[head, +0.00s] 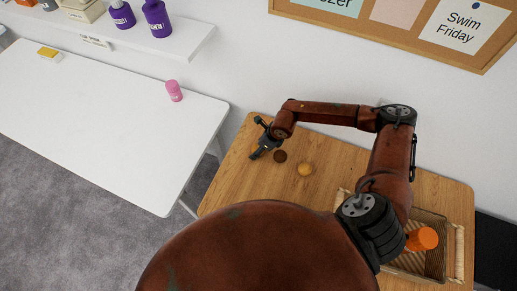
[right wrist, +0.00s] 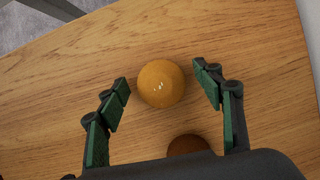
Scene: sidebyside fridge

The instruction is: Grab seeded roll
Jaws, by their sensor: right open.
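The seeded roll, a round golden-brown bun with a few pale specks on top, lies on the wooden table in the head view (head: 305,169) and in the right wrist view (right wrist: 161,84). My right gripper (head: 262,141) is open and empty near the table's left side. In the right wrist view its two green-padded fingers (right wrist: 163,78) appear on either side of the roll, with gaps on both sides. In the head view the gripper is left of the roll and apart from it. My left gripper is not in view.
A dark brown round bun (head: 280,156) lies close to the roll, between it and my gripper in the head view; it is partly hidden in the right wrist view (right wrist: 188,145). A wicker basket (head: 435,262) with an orange-capped item stands right. A white table (head: 110,120) stands left.

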